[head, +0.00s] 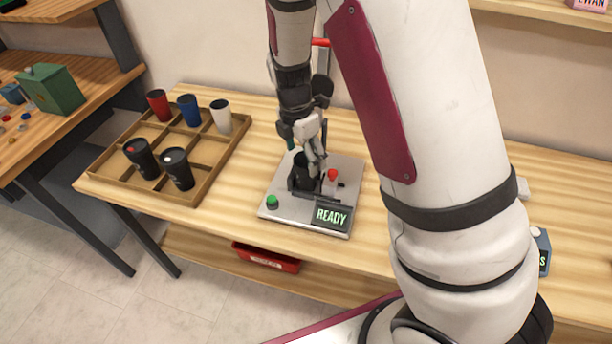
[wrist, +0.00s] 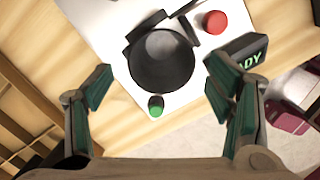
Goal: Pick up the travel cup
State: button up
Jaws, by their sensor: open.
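A black travel cup (wrist: 162,66) stands in the holder of the laser marker (head: 335,212), and in the wrist view I look down into its dark round mouth. In the head view the cup (head: 301,172) is partly hidden by my gripper (head: 312,150), which is directly above it. In the wrist view my gripper (wrist: 168,92) is open, with one finger to the left of the cup and one to the right. The fingers look apart from the cup, with nothing between them touching it.
The marker base has a green button (head: 272,201), a red knob (head: 332,175) and a READY display (head: 331,216). A wooden tray (head: 192,196) with several cups stands to the left. A red bin (head: 265,258) sits below the tabletop.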

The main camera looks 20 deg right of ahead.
aim_at(306, 167)
jog(key=shift+w+d+f, duration=0.1)
jog(key=shift+d+f, duration=0.05)
jog(key=shift+f, duration=0.7)
jog(key=shift+s+d+f, duration=0.1)
jog(key=shift+d+f, duration=0.1)
jog(key=shift+f, duration=0.65)
jog(key=shift+w+d+f, duration=0.1)
jog(key=shift+d+f, duration=0.05)
jog(key=shift+f, duration=0.7)
jog(key=c, duration=0.8)
